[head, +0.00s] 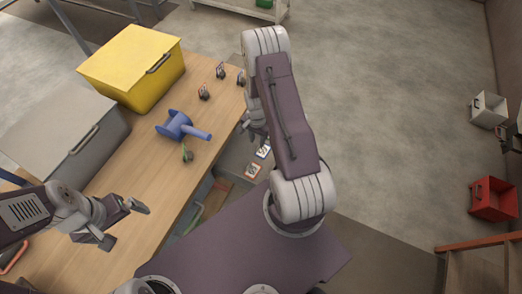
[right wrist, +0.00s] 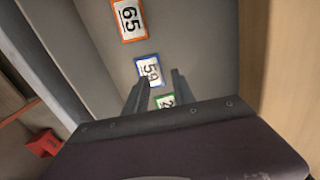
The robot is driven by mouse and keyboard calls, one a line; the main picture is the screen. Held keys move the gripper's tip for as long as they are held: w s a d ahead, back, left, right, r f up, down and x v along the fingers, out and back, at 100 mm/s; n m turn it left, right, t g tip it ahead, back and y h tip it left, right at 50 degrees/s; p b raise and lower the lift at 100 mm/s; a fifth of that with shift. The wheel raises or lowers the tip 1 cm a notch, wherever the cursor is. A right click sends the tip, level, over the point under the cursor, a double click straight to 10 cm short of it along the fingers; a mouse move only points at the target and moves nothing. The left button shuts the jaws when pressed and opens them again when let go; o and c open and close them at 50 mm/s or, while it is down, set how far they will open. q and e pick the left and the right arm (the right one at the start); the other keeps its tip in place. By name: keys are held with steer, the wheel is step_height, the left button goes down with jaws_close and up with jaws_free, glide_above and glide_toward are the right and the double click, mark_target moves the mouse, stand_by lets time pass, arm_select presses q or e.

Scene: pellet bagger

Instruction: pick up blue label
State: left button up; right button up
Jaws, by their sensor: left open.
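The blue label (right wrist: 149,70), a white card with a blue border and the number 59, lies flat on a grey surface. It also shows in the head view (head: 263,151), below the right gripper. My right gripper (right wrist: 160,78) is open, its two fingers apart and empty, with the tips close to the blue label's lower edge in the right wrist view; I cannot tell whether they touch. My left gripper (head: 125,223) is open and empty above the wooden table.
An orange label (right wrist: 130,19) and a green label (right wrist: 165,101) lie in line with the blue one. The table (head: 145,185) holds a yellow box (head: 122,75), a grey box (head: 50,130), a blue tool (head: 178,125) and several small clips. A red bin (head: 492,200) stands at right.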

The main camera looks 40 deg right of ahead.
mark_target(263, 149)
steer(key=f, duration=0.5)
steer(key=shift+d+f, duration=0.25)
jaws_close()
stand_by(1.2)
